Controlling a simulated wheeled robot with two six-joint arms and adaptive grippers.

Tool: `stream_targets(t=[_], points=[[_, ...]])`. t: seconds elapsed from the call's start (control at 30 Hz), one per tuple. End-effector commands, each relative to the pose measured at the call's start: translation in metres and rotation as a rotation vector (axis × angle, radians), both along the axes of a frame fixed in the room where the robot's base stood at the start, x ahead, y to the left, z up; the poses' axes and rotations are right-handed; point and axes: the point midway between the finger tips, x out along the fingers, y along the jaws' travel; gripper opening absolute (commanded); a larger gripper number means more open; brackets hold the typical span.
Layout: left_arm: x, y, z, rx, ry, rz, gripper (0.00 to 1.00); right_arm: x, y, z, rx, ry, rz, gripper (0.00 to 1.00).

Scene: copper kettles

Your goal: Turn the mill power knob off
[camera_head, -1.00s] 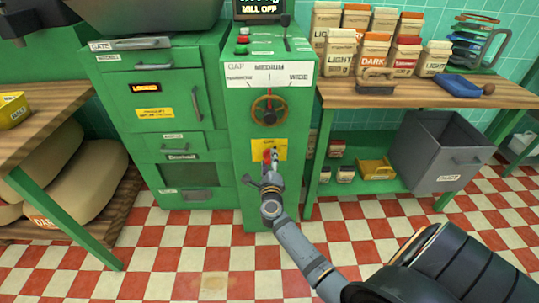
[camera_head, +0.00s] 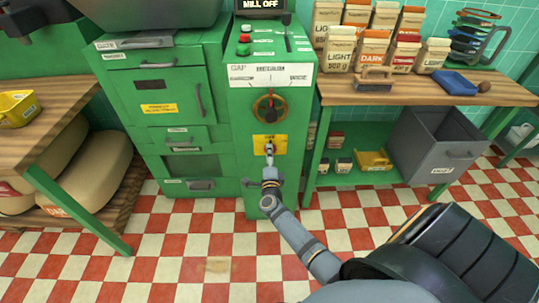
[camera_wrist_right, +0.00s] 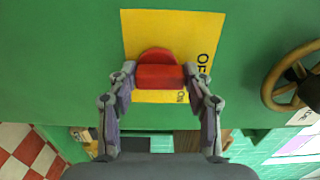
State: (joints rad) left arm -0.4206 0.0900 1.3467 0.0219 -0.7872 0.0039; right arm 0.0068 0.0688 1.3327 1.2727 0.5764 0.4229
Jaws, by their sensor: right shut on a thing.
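The red knob (camera_wrist_right: 158,73) sits on a yellow plate (camera_wrist_right: 190,30) on the green mill front. Its thick red bar lies level in the right wrist view. Lettering on the plate, partly covered, starts with "OF" at the right and seems to read "ON" below. My right gripper (camera_wrist_right: 161,76) is shut on the knob, a fingertip at each end of the bar. In the head view my right gripper (camera_head: 269,149) reaches the yellow plate (camera_head: 283,142) and mostly hides the knob. The display (camera_head: 263,5) on top reads "MILL OFF". My left gripper is out of view.
A handwheel (camera_head: 269,108) sits above the plate and shows at the right in the wrist view.

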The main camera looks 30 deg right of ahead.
Motion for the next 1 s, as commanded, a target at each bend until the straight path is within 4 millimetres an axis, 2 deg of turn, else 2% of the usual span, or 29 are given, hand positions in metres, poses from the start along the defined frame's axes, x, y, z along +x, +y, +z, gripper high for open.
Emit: stream_targets(t=[0.37, 0.4, 0.57, 0.87, 1.0], points=[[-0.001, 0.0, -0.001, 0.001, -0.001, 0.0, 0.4, 0.0, 0.0, 0.0, -0.007, 0.003, 0.001, 0.19], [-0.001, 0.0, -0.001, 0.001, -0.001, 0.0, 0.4, 0.0, 0.0, 0.0, -0.007, 0.003, 0.001, 0.52], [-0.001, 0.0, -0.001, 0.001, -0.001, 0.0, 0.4, 0.0, 0.0, 0.0, -0.006, 0.003, 0.0, 0.74], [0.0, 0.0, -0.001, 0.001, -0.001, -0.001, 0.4, 0.0, 0.0, 0.0, -0.005, 0.003, 0.0, 0.74], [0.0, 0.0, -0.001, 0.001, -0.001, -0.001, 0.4, -0.012, 0.008, -0.002, -0.004, 0.005, 0.001, 0.74]])
